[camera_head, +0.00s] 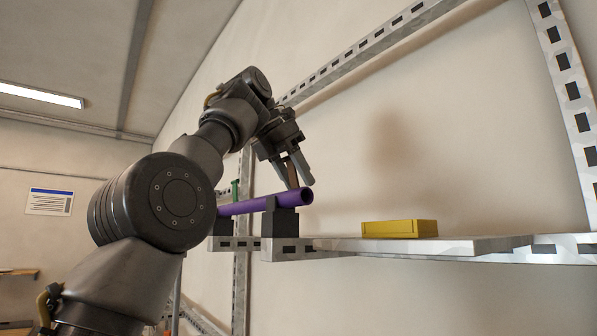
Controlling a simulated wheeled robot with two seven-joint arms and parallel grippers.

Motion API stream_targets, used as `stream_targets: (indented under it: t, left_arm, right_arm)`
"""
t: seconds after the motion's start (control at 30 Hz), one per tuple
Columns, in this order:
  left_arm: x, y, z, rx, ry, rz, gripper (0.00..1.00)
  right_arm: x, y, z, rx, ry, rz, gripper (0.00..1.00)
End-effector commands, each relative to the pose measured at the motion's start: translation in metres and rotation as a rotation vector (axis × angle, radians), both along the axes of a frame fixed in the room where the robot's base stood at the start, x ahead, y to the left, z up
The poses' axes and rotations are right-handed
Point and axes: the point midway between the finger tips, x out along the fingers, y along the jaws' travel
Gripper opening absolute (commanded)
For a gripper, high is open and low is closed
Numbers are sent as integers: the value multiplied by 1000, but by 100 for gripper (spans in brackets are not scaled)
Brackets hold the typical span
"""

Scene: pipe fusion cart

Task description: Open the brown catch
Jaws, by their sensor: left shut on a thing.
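The brown catch (292,174) is a narrow upright brown piece at the right end of the purple pipe (255,204). My left gripper (299,180) comes down from above and is shut on the catch, just over the pipe's open end. The fingers hide part of the catch. The pipe lies across dark support blocks (280,221). My right gripper is not in view.
A yellow box (399,229) lies on the grey shelf (470,244) to the right of the pipe. A green upright piece (235,190) shows behind my arm. Perforated metal rails (570,90) frame the wall. The space above the shelf is clear.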

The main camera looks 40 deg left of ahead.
Motion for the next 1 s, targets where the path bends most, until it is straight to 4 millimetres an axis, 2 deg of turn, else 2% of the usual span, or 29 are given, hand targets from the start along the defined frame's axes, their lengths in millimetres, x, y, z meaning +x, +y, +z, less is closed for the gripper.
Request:
stream_targets:
  t: [0.37,0.4,0.5,1.0]
  left_arm:
    - [1,-1,-1,0,3,-2,5]
    - [1,-1,-1,0,3,-2,51]
    - [1,-1,-1,0,3,-2,64]
    - [1,-1,-1,-1,1,-2,66]
  right_arm:
    - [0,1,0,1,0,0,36]
    - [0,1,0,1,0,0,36]
    - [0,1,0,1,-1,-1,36]
    - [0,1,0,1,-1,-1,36]
